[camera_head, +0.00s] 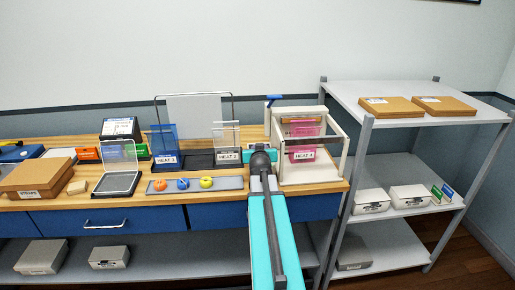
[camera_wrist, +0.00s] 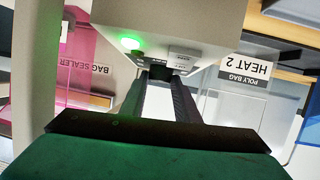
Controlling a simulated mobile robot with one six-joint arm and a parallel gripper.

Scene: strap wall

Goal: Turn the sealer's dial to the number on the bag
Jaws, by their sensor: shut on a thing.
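The bag sealer (camera_head: 334,140) is a white frame with a blue-tipped lever at the bench's right end. The pink bag also shows at the left of the wrist view (camera_wrist: 88,55). In the wrist view the sealer's white housing (camera_wrist: 190,28) has a lit green lamp. My gripper (camera_wrist: 160,82) is shut on the dark dial at the housing's face. The fingers cover most of the dial, and its setting cannot be read.
A clear HEAT 2 bag (camera_head: 227,134) and a blue HEAT 1 bag (camera_head: 163,142) stand left of the sealer. A grey strip (camera_head: 215,184) with orange, blue and yellow round pieces lies in front. A shelf rack (camera_head: 375,150) with boxes stands to the right.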

